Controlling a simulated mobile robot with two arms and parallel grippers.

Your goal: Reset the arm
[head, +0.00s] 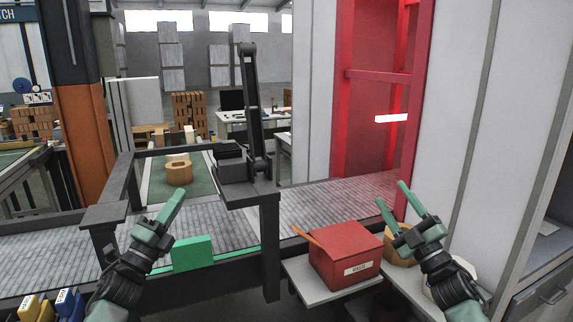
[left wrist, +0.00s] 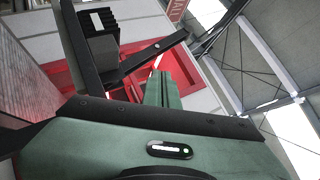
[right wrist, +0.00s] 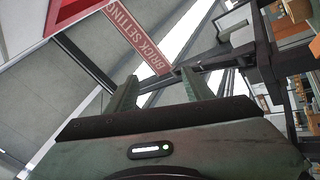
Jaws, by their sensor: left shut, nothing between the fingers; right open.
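My left gripper (head: 174,207) is raised over the near edge of the conveyor at the left, its green fingers together and empty, pointing up. Its closed fingers also show in the left wrist view (left wrist: 161,90).
A green block (head: 192,254) stands by the conveyor (head: 233,226) near my left gripper. A red box (head: 346,254) sits on a grey shelf (head: 310,286), partly before a tan round piece (head: 398,250). A black post (head: 254,110) rises mid-view. Yellow and blue items lie at lower left.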

